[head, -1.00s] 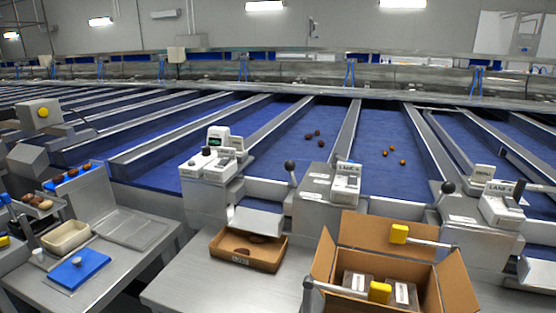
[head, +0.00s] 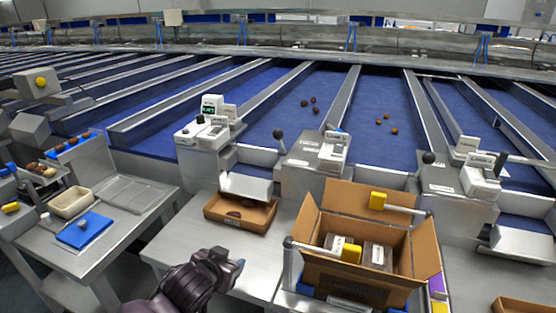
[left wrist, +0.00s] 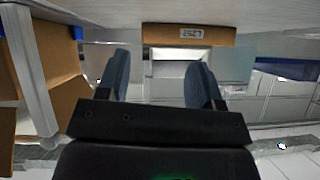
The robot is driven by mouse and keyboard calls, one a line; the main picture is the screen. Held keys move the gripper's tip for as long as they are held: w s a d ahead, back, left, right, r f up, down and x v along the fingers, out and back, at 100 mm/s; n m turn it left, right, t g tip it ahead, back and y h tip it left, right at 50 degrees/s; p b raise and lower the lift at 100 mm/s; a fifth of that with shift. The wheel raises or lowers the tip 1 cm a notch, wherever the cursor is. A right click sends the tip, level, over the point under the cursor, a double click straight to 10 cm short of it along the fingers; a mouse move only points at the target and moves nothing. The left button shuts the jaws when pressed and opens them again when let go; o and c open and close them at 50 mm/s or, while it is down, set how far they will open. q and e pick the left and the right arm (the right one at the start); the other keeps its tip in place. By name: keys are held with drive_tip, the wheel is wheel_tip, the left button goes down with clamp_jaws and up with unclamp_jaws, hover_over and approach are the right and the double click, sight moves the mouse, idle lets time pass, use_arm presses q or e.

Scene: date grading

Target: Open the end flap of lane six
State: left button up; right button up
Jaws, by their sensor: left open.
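Two wide blue lanes come toward me, with dates on them. Black-knobbed levers (head: 279,134) and (head: 428,158) stand at the near lane ends; the lane numbers are too small to read surely. A pale metal chute (head: 247,186) slopes from the left of these lane ends over a shallow brown tray (head: 228,213). My left gripper (head: 226,262) is in front of the tray, low over the grey bench, apart from the levers. In the left wrist view its two fingers (left wrist: 158,78) are spread with nothing between them. My right gripper is out of view.
Label units (head: 333,150) and (head: 480,178) stand at the lane ends. A side table (head: 110,225) is at left.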

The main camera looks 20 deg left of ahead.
use_arm(q)
drive_tip(key=w+r+m+t+h, duration=0.15)
drive_tip(key=w+r+t, duration=0.25)
drive_tip(key=w+r, duration=0.6)
drive_tip(key=m+t+h, duration=0.2)
drive_tip(key=h, duration=0.1)
approach(275, 136)
drive_tip(key=w, duration=0.1)
drive_tip(key=x, duration=0.9)
drive_tip(key=shift+d+b, duration=0.15)
drive_tip(key=shift+b, duration=0.15)
drive_tip(key=shift+w+d, duration=0.1)
drive_tip(key=shift+w, duration=0.75)
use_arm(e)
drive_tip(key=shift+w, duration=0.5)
use_arm(q)
drive_tip(key=shift+c, duration=0.2)
